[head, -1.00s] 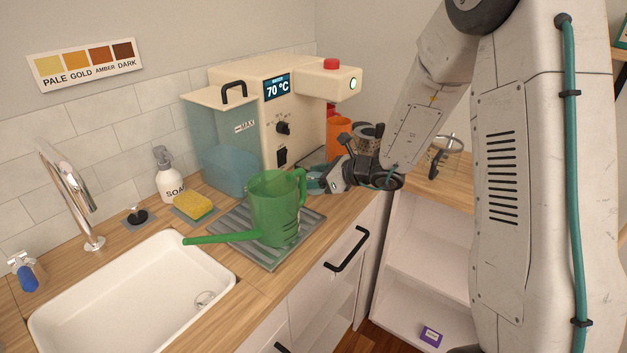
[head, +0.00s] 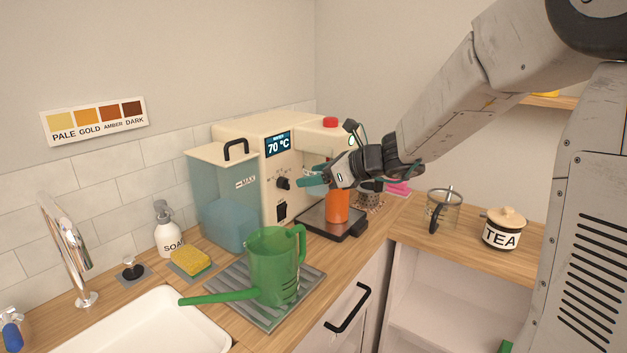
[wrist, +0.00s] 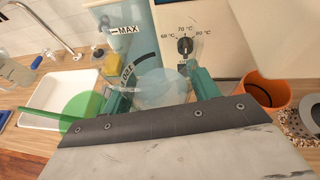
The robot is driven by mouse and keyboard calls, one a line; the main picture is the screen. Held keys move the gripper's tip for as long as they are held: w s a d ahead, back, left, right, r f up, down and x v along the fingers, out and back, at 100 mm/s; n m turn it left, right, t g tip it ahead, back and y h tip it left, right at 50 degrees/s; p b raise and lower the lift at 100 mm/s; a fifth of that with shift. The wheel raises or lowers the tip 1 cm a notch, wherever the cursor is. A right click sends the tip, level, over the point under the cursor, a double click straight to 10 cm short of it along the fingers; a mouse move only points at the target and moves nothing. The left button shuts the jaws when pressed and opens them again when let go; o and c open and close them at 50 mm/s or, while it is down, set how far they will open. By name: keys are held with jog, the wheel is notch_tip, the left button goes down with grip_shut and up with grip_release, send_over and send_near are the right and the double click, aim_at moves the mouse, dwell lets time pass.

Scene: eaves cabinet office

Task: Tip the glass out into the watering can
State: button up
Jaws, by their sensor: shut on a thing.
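The green watering can (head: 272,268) stands upright on a grey ribbed mat (head: 240,302), its spout pointing left over the sink edge. In the wrist view part of it (wrist: 82,106) shows at the left, beyond my gripper. My gripper (head: 314,182) is shut on the clear glass (head: 317,187), which I hold in the air behind and to the right of the can, in front of the heater. The glass also shows in the wrist view (wrist: 160,90), between the teal fingers (wrist: 158,92). It looks roughly upright; I cannot tell how much liquid it holds.
The cream heater (head: 293,160) with its blue tank (head: 228,222) stands behind the can. An orange cup (head: 338,206) stands on a dark tray (head: 318,222) below my gripper. The sink (head: 150,325), soap bottle (head: 168,230) and yellow sponge (head: 190,261) are left. A tea jar (head: 501,230) stands right.

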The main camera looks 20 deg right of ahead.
aim_at(317, 172)
jog(key=shift+s, duration=2.1)
jog(key=shift+r, duration=0.2)
